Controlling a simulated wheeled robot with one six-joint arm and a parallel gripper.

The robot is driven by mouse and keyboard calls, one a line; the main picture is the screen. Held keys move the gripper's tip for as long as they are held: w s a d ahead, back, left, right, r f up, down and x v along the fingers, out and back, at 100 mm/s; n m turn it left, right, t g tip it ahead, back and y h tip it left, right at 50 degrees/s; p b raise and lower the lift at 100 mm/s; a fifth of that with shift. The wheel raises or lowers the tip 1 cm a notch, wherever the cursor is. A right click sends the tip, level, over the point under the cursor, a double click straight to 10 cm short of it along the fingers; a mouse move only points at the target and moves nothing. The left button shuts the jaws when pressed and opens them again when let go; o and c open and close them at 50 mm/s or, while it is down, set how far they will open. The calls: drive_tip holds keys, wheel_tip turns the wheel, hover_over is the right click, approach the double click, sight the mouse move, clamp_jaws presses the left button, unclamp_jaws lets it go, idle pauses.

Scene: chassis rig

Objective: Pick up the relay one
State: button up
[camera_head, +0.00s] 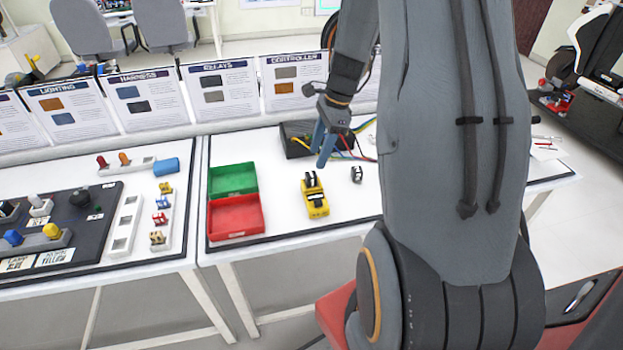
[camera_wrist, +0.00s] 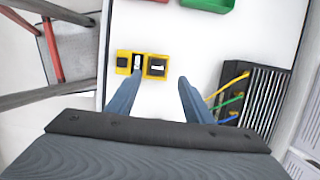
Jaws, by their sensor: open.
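A yellow block (camera_head: 317,209) stands on the white table with a small black-and-white piece (camera_head: 311,180) standing in or on it. In the wrist view the yellow block (camera_wrist: 123,71) shows an upright black-and-white piece and a dark slot or part. A separate small black-and-white piece (camera_head: 356,174) lies right of the block. The pictures do not show which one is relay one. My gripper (camera_head: 324,150) hangs above the table, behind the block. It is open and empty; in the wrist view its fingers (camera_wrist: 158,88) point toward the yellow block.
A green tray (camera_head: 233,178) and a red tray (camera_head: 236,217) lie left of the block. A dark box with coloured wires (camera_head: 297,138) is behind, near my gripper. A left table carries a dark panel (camera_head: 92,237) and small parts. Front table space is clear.

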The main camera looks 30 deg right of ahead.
sight(312, 174)
drive_tip(key=shift+s+p+x, duration=0.15)
drive_tip(key=shift+p+x, duration=0.45)
drive_tip(key=shift+x, duration=1.25)
drive_tip(key=shift+s+p+x, duration=0.1)
drive_tip(key=shift+p+x, duration=0.45)
drive_tip(key=shift+x, duration=1.3)
clamp_jaws()
drive_tip(key=shift+r, duration=0.1)
